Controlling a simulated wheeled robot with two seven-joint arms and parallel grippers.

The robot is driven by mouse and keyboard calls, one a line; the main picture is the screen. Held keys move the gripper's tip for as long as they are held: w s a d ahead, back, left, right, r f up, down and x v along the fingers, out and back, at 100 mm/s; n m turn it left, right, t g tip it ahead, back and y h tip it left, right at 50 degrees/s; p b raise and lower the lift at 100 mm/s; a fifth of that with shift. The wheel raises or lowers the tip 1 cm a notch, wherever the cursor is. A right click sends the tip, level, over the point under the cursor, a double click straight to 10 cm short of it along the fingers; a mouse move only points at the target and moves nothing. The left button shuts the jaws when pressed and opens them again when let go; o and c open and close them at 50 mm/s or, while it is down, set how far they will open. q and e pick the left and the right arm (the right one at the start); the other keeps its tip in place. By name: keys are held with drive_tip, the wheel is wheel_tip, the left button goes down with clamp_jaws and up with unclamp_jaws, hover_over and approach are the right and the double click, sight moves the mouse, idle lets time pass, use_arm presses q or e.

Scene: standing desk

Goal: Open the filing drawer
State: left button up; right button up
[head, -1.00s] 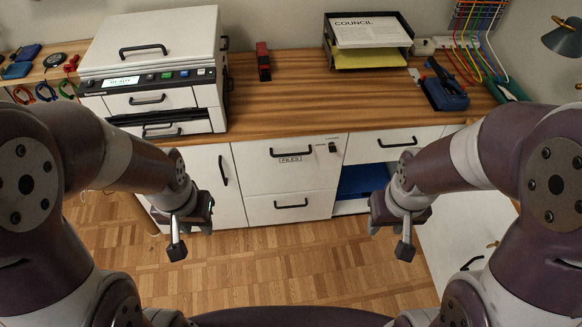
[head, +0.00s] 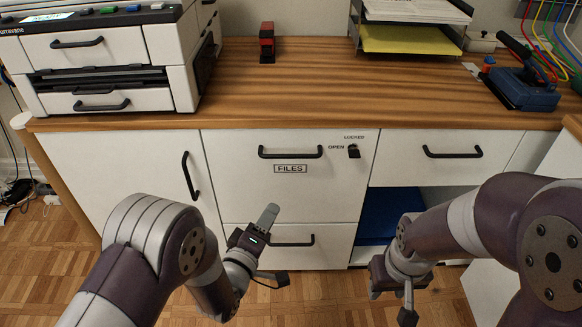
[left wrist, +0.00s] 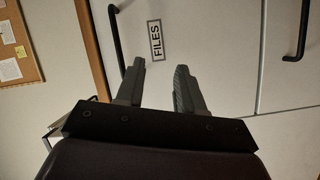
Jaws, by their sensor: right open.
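The filing drawer (head: 240,185), a white front labelled FILES (head: 290,169), is flush with the cabinet. Its black bar handle (head: 290,153) is above the label. A small black lock (head: 353,151) beside it is marked OPEN and LOCKED; its setting is too small to tell. My left gripper (head: 271,247) is open and empty, in front of the lower part of the cabinet, below the handle. In the left wrist view the fingers (left wrist: 159,85) are apart, the label (left wrist: 155,40) beyond them and the handle (left wrist: 116,36) to the left. My right gripper (head: 392,298) is open and empty, low at the right.
A lower drawer with its own handle (head: 292,242) is under the filing drawer. An open shelf with a blue item (head: 385,218) is at its right.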

use_arm(q)
wheel_tip(320, 180, up, 5)
drive_tip(key=n+t+h, duration=0.1)
drive_tip(key=n+t, duration=0.1)
drive_tip(key=b, duration=0.4)
approach(289, 161)
drive_tip(key=w+d+r, duration=0.4)
drive_tip(key=r, duration=0.1)
drive_tip(key=shift+w+r+n, duration=0.15)
drive_tip(key=shift+r+n, duration=0.15)
drive_tip(key=shift+r, duration=0.1)
clamp_jaws()
